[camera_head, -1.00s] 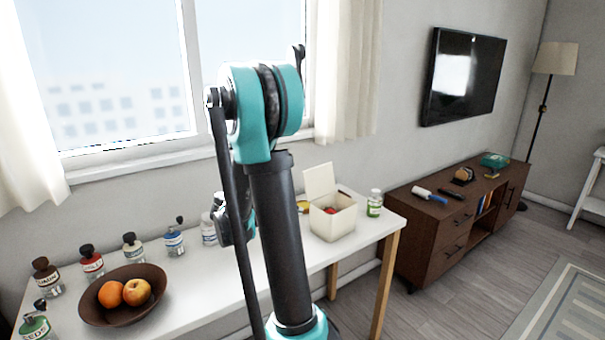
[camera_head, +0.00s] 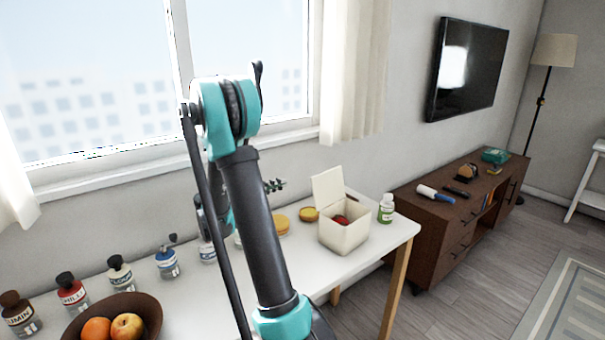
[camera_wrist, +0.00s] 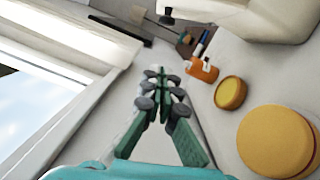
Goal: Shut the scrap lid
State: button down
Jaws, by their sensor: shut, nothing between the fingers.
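The cream scrap box (camera_head: 343,236) stands near the right end of the white table, and something red shows inside it. Its lid (camera_head: 328,188) is open and stands upright along the box's back left side. In the wrist view part of the cream box (camera_wrist: 265,17) shows at the upper right. My gripper (camera_head: 274,185) is left of the box and lid, apart from both, partly hidden behind my arm. In the wrist view its fingers (camera_wrist: 163,84) are together with nothing between them.
Two yellow round things (camera_head: 309,214) (camera_head: 281,225) lie left of the box. A green-labelled bottle (camera_head: 386,208) stands right of it. Several bottles and a fruit bowl (camera_head: 146,308) are at the left. The window wall (camera_head: 290,160) runs behind the table.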

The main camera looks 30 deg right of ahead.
jog(key=s+d+r, duration=0.1)
jog(key=s+d, duration=0.2)
jog(key=d, duration=0.7)
jog(key=shift+s+d+r, duration=0.15)
jog(key=shift+d, duration=0.25)
jog(key=m+y, duration=0.2)
jog(key=m, duration=0.8)
send_near(333, 178)
jog(key=s+d+r, duration=0.2)
jog(key=s+d, duration=0.3)
jog(key=d, duration=0.1)
jog(key=s+d+f+m+t+y, duration=0.1)
jog(key=s+f+m+t, duration=0.2)
jog(key=s+f+m, duration=0.3)
jog(key=shift+s+f+m+t, duration=0.2)
jog(key=shift+s+m+t, duration=0.1)
jog(key=shift+s+m, duration=1.1)
